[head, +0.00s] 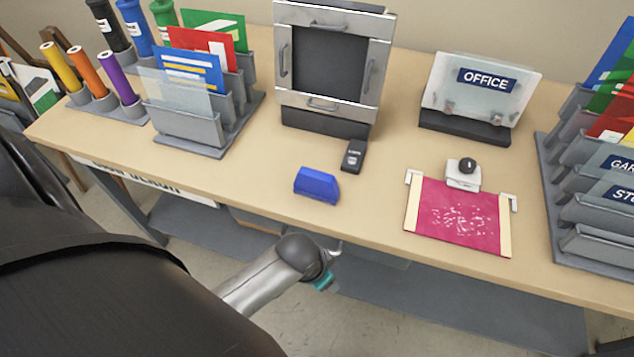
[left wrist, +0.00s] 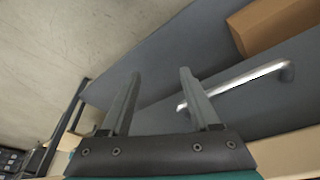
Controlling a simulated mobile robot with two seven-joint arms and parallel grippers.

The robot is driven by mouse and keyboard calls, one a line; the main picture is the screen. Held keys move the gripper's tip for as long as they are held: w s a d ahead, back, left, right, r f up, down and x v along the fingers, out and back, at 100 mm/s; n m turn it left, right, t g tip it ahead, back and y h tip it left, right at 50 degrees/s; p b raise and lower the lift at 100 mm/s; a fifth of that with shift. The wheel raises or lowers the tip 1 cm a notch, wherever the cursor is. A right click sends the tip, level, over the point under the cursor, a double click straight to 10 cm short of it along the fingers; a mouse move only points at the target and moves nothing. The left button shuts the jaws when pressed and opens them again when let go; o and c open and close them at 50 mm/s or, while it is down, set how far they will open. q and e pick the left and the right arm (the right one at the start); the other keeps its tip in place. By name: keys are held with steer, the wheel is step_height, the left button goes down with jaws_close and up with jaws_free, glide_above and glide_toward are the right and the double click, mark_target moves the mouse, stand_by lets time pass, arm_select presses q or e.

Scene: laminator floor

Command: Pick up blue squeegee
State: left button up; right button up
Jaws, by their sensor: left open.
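The squeegee is not seen in that view. My right gripper is not in view.
A black fob (head: 353,156) lies just behind the squeegee. A framed laminator panel (head: 325,105), sorter racks, an OFFICE tray (head: 465,128) and a magenta sheet (head: 455,210) stand around it. Under the table, a grey shelf holds a cardboard box (left wrist: 275,25); a silver bar (left wrist: 240,82) is near the fingers.

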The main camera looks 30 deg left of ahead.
arm_select(q)
step_height(320, 180, up, 13)
steer(key=w+d+m+p, duration=0.1)
steer(key=w+d+m, duration=0.1)
steer(key=d, duration=0.1)
step_height(320, 180, up, 17)
steer(key=m+g+y, duration=0.1)
steer(key=m+g, duration=0.2)
steer(key=m, duration=0.7)
glide_above(314, 173)
steer(key=f, duration=0.3)
steer(key=f+b, duration=0.1)
steer(key=f, duration=0.2)
steer(key=d+f, duration=0.1)
steer(key=f, duration=0.2)
steer(key=shift+s+f+b, duration=0.1)
steer(key=shift+f+b, duration=0.1)
steer(key=shift+b, duration=0.15)
steer(key=shift+a+f+b, duration=0.15)
steer(key=shift+f+b, duration=0.05)
steer(key=shift+f, duration=0.7)
steer(key=shift+a+f+b, duration=0.2)
steer(key=shift+f+b, duration=0.05)
steer(key=shift+f, duration=0.65)
steer(key=shift+a+f+b, duration=0.15)
steer(key=shift+f+b, duration=0.05)
steer(key=shift+f, duration=0.7)
steer(key=shift+c, duration=0.2)
jaws_close()
